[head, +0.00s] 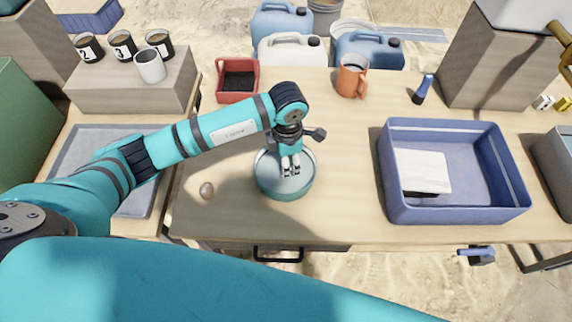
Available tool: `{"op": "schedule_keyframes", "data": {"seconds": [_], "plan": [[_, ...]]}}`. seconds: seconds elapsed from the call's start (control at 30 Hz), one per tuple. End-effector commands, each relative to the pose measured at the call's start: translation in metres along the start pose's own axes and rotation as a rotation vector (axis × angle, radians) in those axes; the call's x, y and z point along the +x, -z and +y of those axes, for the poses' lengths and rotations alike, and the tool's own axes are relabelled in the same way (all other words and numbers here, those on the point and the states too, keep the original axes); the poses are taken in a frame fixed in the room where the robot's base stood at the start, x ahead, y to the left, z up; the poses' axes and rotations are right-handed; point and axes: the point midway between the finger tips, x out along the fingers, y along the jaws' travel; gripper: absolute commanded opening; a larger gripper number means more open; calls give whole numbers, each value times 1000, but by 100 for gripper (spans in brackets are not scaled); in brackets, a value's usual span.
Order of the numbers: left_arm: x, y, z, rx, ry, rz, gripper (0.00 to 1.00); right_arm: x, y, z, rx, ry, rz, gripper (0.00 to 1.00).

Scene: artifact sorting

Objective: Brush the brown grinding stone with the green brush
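A small rounded brown stone (206,190) lies on the wooden table near its front left edge; it may be the grinding stone. My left gripper (291,172) points down over a round teal-rimmed basin (284,193), right of the stone and apart from it. Its two fingers look close together, with nothing clearly seen between them. I cannot tell whether they are shut. I see no clearly green brush. A small blue-handled tool (423,89), perhaps a brush, stands at the back right of the table. My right gripper is not in view.
A blue crate (455,213) holding a white sheet (423,171) stands on the right. A red bin (237,96) and an orange mug (352,77) stand at the back. A grey tray (75,140) is at left. The table (340,205) is clear between basin and crate.

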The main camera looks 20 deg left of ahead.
Motion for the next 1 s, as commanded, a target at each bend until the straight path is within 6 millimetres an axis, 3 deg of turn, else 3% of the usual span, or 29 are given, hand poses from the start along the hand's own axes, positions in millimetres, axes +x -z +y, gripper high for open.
{"op": "schedule_keyframes", "data": {"seconds": [0.5, 1.0], "plan": [[-2, 16, -23, 0, 1, 0, 7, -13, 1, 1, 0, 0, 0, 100], [1, 0, -1, 0, 0, 0, 7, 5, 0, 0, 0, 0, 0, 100]]}}
